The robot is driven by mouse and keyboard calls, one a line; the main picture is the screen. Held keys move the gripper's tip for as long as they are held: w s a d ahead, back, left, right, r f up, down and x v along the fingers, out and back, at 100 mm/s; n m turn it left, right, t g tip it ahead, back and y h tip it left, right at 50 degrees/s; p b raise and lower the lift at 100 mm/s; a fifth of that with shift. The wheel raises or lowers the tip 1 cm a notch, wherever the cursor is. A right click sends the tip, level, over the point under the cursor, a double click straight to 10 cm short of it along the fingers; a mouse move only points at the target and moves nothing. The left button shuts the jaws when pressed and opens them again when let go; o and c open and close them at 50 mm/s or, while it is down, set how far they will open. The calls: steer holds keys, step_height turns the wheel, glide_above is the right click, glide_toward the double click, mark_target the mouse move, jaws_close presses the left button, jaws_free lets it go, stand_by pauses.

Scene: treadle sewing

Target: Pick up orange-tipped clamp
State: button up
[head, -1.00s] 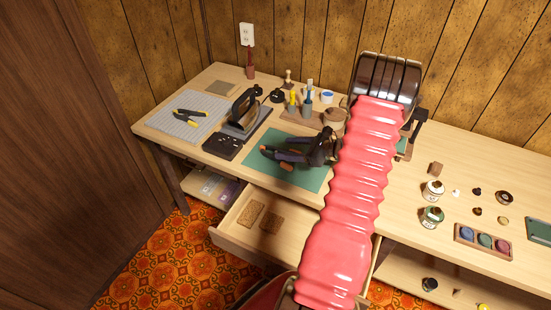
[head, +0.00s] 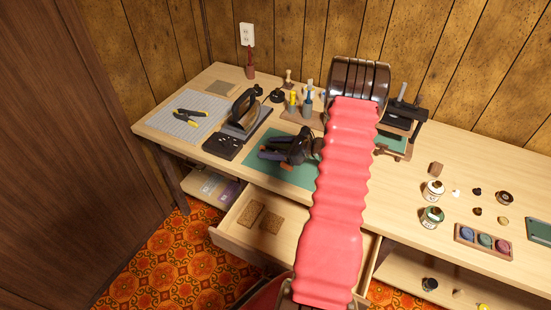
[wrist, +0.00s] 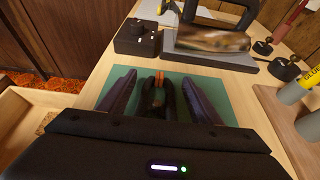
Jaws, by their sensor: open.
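The orange-tipped clamp lies on the green mat (head: 262,172). In the wrist view I see its dark body and orange tip (wrist: 159,79) between my gripper's fingers (wrist: 160,86). My gripper is open, one dark purple finger on each side of the clamp with a gap to both. Whether the fingers are level with the clamp or a little above it I cannot tell.
A flat iron (head: 243,112) on its dark plate and a black box (head: 223,146) stand left of the mat. Yellow-and-black pliers (head: 191,112) lie on a grid mat. A holder with glue bottles (head: 308,105) is behind. An open drawer (head: 240,228) juts out in front.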

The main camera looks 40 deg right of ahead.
steer(key=shift+x, duration=1.45)
steer(key=shift+c, duration=0.2)
steer(key=c, duration=1.1)
